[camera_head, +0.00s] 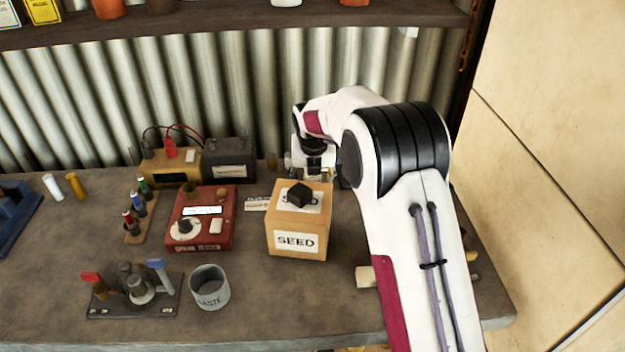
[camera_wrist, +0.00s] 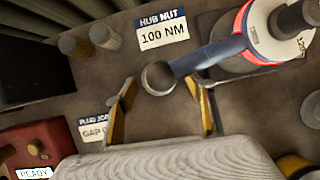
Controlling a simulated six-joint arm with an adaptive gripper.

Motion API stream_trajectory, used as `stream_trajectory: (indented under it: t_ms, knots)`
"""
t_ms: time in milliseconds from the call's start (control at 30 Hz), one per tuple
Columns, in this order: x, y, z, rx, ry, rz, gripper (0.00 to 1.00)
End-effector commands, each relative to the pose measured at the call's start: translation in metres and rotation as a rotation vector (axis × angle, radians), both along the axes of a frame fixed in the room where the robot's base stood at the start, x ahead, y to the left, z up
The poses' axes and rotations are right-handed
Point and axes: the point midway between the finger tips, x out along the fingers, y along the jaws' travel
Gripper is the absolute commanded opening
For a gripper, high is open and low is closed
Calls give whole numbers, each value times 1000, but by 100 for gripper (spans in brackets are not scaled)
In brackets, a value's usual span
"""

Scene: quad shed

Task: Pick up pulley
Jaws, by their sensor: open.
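I cannot pick out a pulley for certain in either view. My gripper (camera_head: 314,168) is near the back of the bench, behind the seed box, partly hidden by my arm. In the wrist view its two yellow-and-black fingers (camera_wrist: 163,112) are spread apart, with nothing clamped between them. The dark round end of a grey handle (camera_wrist: 200,60) shows between and beyond the fingertips. The handle joins a white, red and blue banded device (camera_wrist: 262,35) at the upper right. I cannot tell whether the fingers touch the handle.
A seed box (camera_head: 298,222) with a black block (camera_head: 299,195) on it stands in front of my gripper. A red tester (camera_head: 200,220), a grey waste cup (camera_head: 210,287) and a battery (camera_head: 229,160) stand left. Two short cylinders (camera_wrist: 105,36) stand near a hub nut label (camera_wrist: 161,27).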

Motion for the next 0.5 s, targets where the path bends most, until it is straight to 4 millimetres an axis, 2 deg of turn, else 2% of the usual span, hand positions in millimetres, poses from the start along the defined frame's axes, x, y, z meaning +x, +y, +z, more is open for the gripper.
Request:
stream_trajectory:
  t_ms: [100,133,267,300,500]
  knots:
    - [0,0,0,0,0,0,54]
    - [0,0,0,0,0,0,49]
    - [0,0,0,0,0,0,15]
    - [0,0,0,0,0,0,10]
    - [0,0,0,0,0,0,10]
